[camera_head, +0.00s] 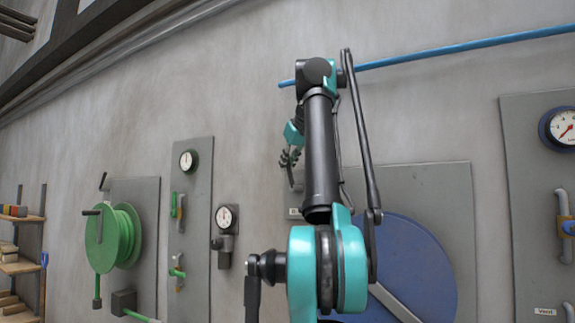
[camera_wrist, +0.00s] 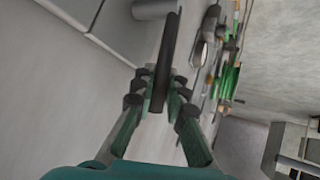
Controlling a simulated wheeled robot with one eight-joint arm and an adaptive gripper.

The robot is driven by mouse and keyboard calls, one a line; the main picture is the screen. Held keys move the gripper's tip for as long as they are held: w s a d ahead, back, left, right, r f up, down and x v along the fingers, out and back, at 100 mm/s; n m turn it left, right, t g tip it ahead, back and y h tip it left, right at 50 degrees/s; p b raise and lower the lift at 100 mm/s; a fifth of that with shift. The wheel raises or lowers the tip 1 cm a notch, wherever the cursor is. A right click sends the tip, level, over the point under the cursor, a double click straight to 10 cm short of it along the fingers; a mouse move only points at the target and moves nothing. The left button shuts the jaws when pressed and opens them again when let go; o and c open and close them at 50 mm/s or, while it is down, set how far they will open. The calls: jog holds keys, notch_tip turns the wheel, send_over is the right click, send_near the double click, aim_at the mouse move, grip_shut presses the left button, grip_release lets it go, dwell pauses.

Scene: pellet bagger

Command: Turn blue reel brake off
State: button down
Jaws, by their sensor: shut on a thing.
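The blue reel (camera_head: 415,262) is mounted on a grey panel (camera_head: 440,185) behind my arm, which hides its left part. My gripper (camera_head: 289,157) is at the upper left edge of that panel. In the wrist view my gripper (camera_wrist: 157,90) is shut on a dark, slim brake lever (camera_wrist: 168,45), with fingers on both sides of it. A grey cylinder (camera_wrist: 152,9) shows near the lever's far end. In the head view the lever is mostly hidden by the gripper. A small label (camera_head: 294,213) below is partly covered and unreadable.
A green reel (camera_head: 108,238) with its own dark lever (camera_head: 102,181) is on the left. Gauges (camera_head: 187,160) and valves are on neighbouring panels. A blue pipe (camera_head: 460,47) runs along the wall above. A shelf (camera_head: 22,267) stands far left.

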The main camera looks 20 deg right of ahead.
jog(key=shift+f, duration=0.1)
dwell(0.3)
jog(key=c, duration=1.5)
grip_release()
jog(key=shift+c, duration=0.2)
